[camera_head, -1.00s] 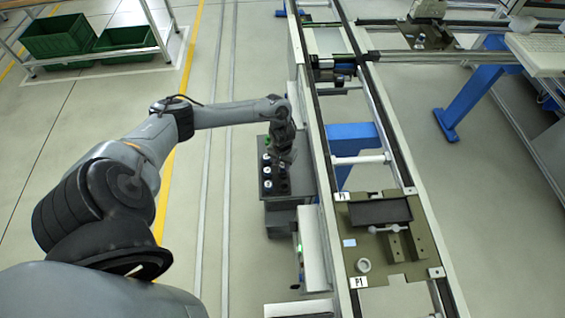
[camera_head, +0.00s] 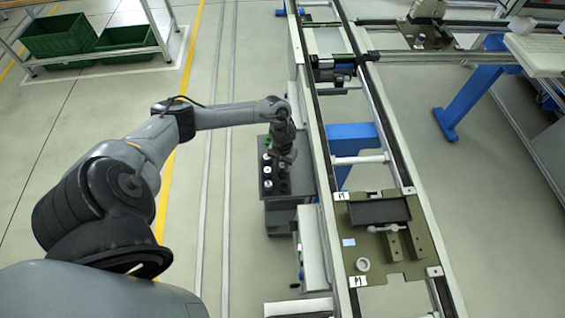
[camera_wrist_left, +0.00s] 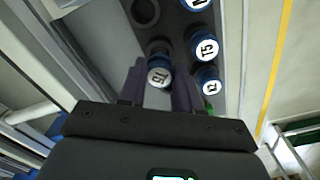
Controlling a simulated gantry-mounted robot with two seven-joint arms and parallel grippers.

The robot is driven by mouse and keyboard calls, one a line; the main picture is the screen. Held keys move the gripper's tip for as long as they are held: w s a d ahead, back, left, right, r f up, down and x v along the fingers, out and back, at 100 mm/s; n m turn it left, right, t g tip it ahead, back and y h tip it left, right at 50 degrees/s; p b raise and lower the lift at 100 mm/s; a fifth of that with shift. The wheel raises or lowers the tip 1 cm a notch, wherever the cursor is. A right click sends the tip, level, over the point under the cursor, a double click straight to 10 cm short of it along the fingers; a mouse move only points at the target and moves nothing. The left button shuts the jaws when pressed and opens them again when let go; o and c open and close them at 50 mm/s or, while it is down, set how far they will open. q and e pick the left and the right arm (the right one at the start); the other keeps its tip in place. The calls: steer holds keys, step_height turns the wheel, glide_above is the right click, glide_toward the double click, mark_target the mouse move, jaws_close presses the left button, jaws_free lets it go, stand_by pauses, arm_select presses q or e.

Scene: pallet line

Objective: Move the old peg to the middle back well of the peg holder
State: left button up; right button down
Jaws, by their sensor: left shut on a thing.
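My left gripper (camera_head: 284,156) is over the dark peg holder (camera_head: 301,178), at the left side of the conveyor. In the left wrist view its two fingers (camera_wrist_left: 159,70) are shut on a dark peg with a round white cap (camera_wrist_left: 160,78), taken as the old peg; the cap's mark is hard to read. Whether the peg's lower end is inside a well cannot be told. An empty round well (camera_wrist_left: 143,11) lies beyond it in that view. Pegs with white caps stand in a row to the right, one marked T5 (camera_wrist_left: 207,49). My right gripper is out of view.
The conveyor rail (camera_head: 318,150) runs close along the right of the holder. A pallet (camera_head: 405,272) with a black tray, a white bar and a ring sits on the conveyor. Green bins (camera_head: 60,38) are at the far left. Floor left of the holder is clear.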

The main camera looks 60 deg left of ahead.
arm_select(q)
steer(key=shift+p, duration=0.55)
stand_by(0.7)
stand_by(0.5)
steer(key=shift+f, duration=0.55)
steer(key=shift+f, duration=0.45)
stand_by(0.9)
stand_by(0.4)
steer(key=shift+f+p, duration=0.25)
steer(key=shift+p, duration=0.15)
stand_by(0.4)
steer(key=o, duration=1.5)
